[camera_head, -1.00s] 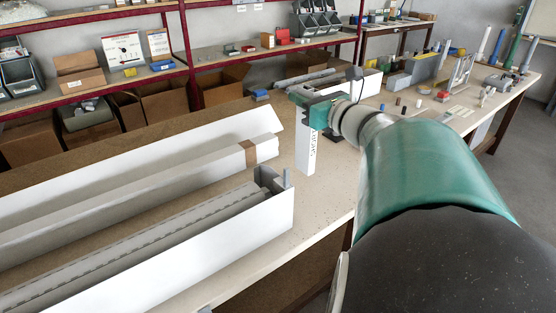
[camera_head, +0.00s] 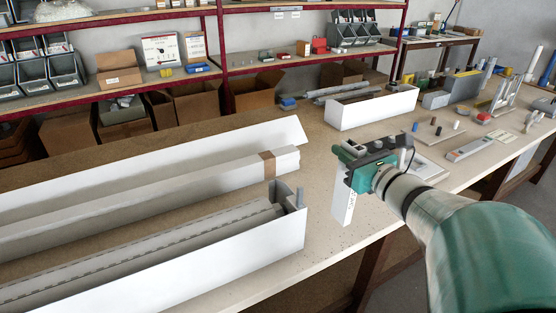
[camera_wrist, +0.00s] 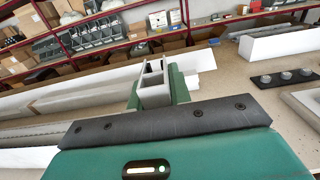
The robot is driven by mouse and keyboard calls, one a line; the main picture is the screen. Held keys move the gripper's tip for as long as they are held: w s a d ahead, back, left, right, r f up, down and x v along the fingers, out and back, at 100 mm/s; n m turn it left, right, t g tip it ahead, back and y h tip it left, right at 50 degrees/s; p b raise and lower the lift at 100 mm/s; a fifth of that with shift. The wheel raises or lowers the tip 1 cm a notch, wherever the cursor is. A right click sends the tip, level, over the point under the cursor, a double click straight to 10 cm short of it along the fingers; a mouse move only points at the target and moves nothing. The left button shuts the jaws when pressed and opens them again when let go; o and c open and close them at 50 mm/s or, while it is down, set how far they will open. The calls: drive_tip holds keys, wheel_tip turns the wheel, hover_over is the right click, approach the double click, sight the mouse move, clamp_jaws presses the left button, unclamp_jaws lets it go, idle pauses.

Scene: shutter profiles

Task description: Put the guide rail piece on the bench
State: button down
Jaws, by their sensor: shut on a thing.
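The guide rail piece (camera_head: 343,207) is a short white profile with dark lettering, hanging nearly upright below my gripper (camera_head: 352,168) in the head view. My gripper is shut on its upper end. In the wrist view the grey, hollow open end of the piece (camera_wrist: 153,84) shows between the green fingers (camera_wrist: 160,88). The bench (camera_head: 325,175) has a pale brown top, and the piece hangs over it near its front edge. I cannot tell whether its lower end touches the bench.
A long white open carton (camera_head: 250,258) with grey profiles lies left of the piece. A white box (camera_head: 375,108) stands behind. A grey-framed plate (camera_head: 428,167) lies right of my gripper, with small parts and a grey tool (camera_head: 468,149) beyond.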

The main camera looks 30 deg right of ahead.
drive_tip(key=w+d+f, duration=1)
drive_tip(key=f, duration=0.3)
drive_tip(key=shift+d+f, duration=0.2)
drive_tip(key=shift+d, duration=0.1)
drive_tip(key=shift+f, duration=0.1)
drive_tip(key=c, duration=1.3)
unclamp_jaws()
